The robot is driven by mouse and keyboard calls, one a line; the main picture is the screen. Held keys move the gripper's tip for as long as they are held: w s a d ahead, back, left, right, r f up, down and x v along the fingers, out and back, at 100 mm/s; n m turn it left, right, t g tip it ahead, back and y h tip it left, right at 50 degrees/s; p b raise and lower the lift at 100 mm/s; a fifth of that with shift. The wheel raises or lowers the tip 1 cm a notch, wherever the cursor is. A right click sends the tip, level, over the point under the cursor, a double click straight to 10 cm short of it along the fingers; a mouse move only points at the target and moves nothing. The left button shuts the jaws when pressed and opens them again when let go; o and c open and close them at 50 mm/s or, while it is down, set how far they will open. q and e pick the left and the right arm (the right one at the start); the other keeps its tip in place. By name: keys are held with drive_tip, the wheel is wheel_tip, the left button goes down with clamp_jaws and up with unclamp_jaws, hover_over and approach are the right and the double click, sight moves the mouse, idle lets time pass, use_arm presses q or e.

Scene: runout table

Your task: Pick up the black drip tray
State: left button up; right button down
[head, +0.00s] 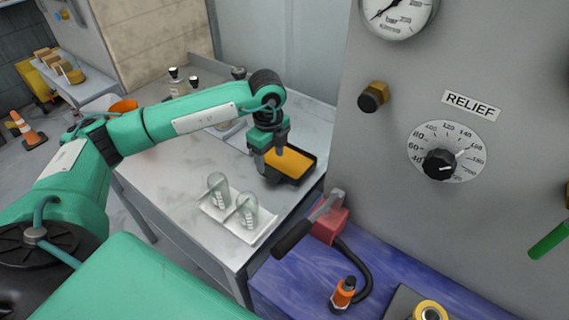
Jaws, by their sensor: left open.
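The black drip tray (309,157) lies on the grey table (170,165), near its right edge. It is a small dark rectangular tray with an orange-yellow inside. My left gripper (268,163) points down at the tray's left side, with its fingers apart. One finger is at the tray's outer left side and the other appears over the tray's inside. I cannot tell whether either finger touches the tray. The gripper hides the tray's left and back left parts. My right gripper is not in view.
A white tray (238,231) with two glass jars stands in front of the drip tray. Bottles and an orange bowl (124,107) are at the back. A red hand pump (330,220) with a black-gripped lever stands on a blue surface at the right, below a grey gauge panel (480,60).

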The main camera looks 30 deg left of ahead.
sight(271, 172)
use_arm(q)
wheel_tip(271, 172, down, 4)
drive_tip(key=shift+w+a+f+p, duration=0.1)
drive_tip(key=shift+w+f+p, duration=0.05)
drive_tip(key=shift+p, duration=0.6)
drive_tip(key=shift+f, duration=0.55)
drive_tip(key=c, duration=1)
drive_tip(key=shift+c, duration=0.6)
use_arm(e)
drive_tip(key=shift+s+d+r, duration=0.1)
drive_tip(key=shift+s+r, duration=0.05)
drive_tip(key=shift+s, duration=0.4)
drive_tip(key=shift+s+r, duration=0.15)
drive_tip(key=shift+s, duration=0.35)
use_arm(q)
drive_tip(key=shift+r, duration=0.15)
